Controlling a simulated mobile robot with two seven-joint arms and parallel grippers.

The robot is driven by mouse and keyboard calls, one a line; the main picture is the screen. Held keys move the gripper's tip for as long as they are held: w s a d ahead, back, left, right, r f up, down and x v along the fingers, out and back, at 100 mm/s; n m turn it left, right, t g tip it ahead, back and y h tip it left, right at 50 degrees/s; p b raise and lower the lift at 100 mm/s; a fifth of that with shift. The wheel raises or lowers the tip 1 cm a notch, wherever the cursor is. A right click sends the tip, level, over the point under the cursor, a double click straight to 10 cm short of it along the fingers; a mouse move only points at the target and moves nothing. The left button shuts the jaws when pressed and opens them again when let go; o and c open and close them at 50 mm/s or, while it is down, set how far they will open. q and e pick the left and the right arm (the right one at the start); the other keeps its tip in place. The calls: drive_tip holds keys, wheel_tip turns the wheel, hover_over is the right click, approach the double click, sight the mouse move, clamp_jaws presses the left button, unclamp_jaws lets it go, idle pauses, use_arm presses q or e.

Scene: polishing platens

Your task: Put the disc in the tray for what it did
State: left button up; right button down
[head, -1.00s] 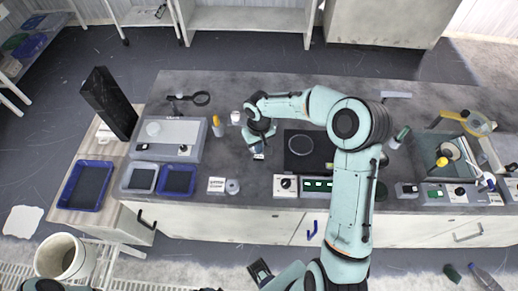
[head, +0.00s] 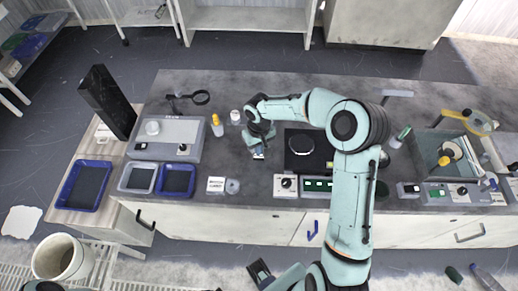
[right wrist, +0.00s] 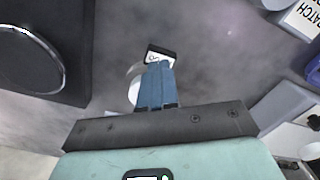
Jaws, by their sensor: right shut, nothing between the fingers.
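My right gripper (head: 259,154) is over the bench, left of a black polishing plate (head: 320,150) with a round platen (head: 300,145) on it. In the right wrist view its blue fingers (right wrist: 156,82) are shut with nothing held. A pale round piece (right wrist: 134,88) shows partly behind the fingers, beside a small black-and-white label (right wrist: 158,54). I cannot tell whether the fingers touch either. The platen's bright rim also shows in the right wrist view (right wrist: 30,60). Trays stand at the left: a large blue one (head: 62,200), a pale-rimmed one (head: 121,184) and a small blue one (head: 161,186).
A sign (head: 216,184) and a grey round item (head: 232,186) lie between trays and gripper. An orange-capped bottle (head: 217,126) and a white jar (head: 235,116) stand behind. A tall black block (head: 107,102) is at the far left. A glass-sided basin (head: 448,150) is at the right.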

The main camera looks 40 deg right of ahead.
use_arm(q)
drive_tip(key=shift+s+f+b, duration=0.25)
drive_tip(key=shift+f+b, duration=0.45)
drive_tip(key=shift+f, duration=0.1)
use_arm(e)
drive_tip(key=shift+f, duration=1.05)
use_arm(q)
drive_tip(key=shift+r, duration=0.1)
use_arm(e)
drive_tip(key=shift+r, duration=0.1)
drive_tip(key=shift+r+p, duration=1.9)
drive_tip(key=shift+r, duration=1.05)
use_arm(q)
drive_tip(key=r, duration=0.1)
drive_tip(key=w+r, duration=0.1)
drive_tip(key=r, duration=0.2)
drive_tip(key=shift+w, duration=0.3)
drive_tip(key=shift+f, duration=0.1)
use_arm(e)
drive_tip(key=shift+f, duration=0.1)
